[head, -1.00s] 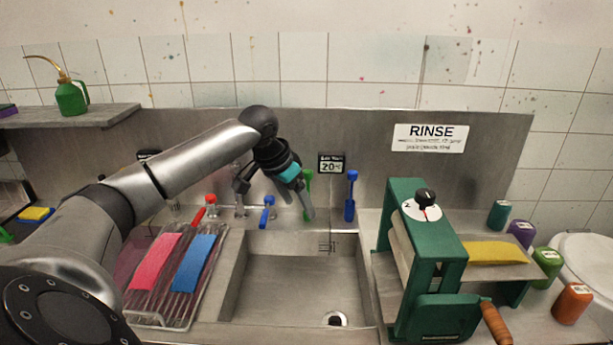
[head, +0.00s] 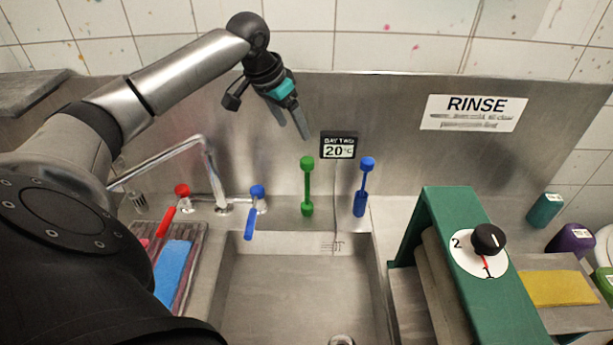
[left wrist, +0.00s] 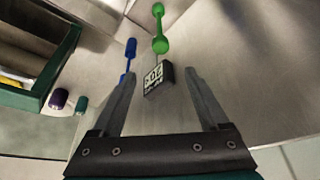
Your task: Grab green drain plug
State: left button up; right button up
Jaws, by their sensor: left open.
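The green drain plug (head: 307,187) stands upright at the back of the sink, with a round knob on top, a thin stem and a wider foot. It also shows in the left wrist view (left wrist: 160,44), beyond the fingertips and between their lines. My left gripper (head: 301,130) is open and empty, above the plug's knob in the head view and apart from it. In the left wrist view the two fingers of the left gripper (left wrist: 161,75) are spread wide. My right gripper is not in view.
A blue plug-shaped piece (head: 361,186) stands right of the green one. A small display (head: 339,145) hangs between them on the steel backsplash. The faucet (head: 215,180) with red and blue levers is left. A green press (head: 445,215) stands right. The sink basin (head: 290,285) is clear.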

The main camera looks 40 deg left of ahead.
pick_arm(q)
send_over(307, 160)
jog(key=s, duration=0.2)
notch_tip(307, 160, down, 8)
jog(key=shift+d+r, duration=0.1)
jog(key=shift+r, duration=0.1)
jog(key=shift+p+x, duration=0.35)
jog(key=shift+x, duration=2.8)
jog(key=shift+s+a, duration=0.15)
jog(key=shift+a, duration=0.1)
jog(key=shift+c, duration=0.4)
grip_shut()
